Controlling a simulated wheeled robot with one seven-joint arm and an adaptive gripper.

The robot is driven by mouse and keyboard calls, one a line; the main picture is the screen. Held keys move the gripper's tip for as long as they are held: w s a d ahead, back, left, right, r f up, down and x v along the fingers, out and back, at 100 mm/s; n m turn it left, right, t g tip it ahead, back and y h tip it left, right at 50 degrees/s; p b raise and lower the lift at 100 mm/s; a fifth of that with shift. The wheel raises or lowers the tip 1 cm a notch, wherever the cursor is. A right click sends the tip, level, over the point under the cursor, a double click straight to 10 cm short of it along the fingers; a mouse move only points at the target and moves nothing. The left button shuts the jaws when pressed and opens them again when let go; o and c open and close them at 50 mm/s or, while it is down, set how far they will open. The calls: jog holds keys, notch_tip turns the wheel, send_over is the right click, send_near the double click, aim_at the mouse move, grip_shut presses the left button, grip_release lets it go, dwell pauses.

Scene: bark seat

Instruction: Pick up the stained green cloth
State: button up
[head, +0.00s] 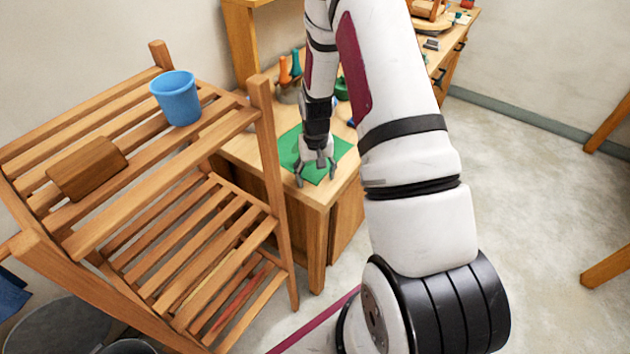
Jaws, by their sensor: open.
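A green cloth (341,149) lies flat on the corner of the wooden desk (262,158), near its front edge. Any stain on it is too small to make out. My gripper (315,180) points down over the cloth with its fingers spread apart and nothing between them. Its fingertips are at or just above the cloth; I cannot tell whether they touch. My gripper and arm hide part of the cloth.
A slatted wooden rack (188,185) stands close on the left, holding a blue cup (177,98) and a brown block (88,168). Orange- and teal-handled items (290,68) stand behind the cloth. Open floor (530,190) lies to the right.

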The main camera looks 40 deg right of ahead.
jog(key=shift+f, duration=0.25)
jog(key=shift+c, duration=0.3)
jog(key=shift+s, duration=0.1)
jog(key=c, duration=0.9)
notch_tip(320, 180, up, 2)
jog(key=shift+r+p, duration=0.25)
jog(key=shift+p, duration=0.1)
grip_shut()
notch_tip(320, 180, up, 10)
jog(key=p, duration=0.2)
jog(key=shift+f, duration=0.2)
jog(key=shift+r, duration=0.1)
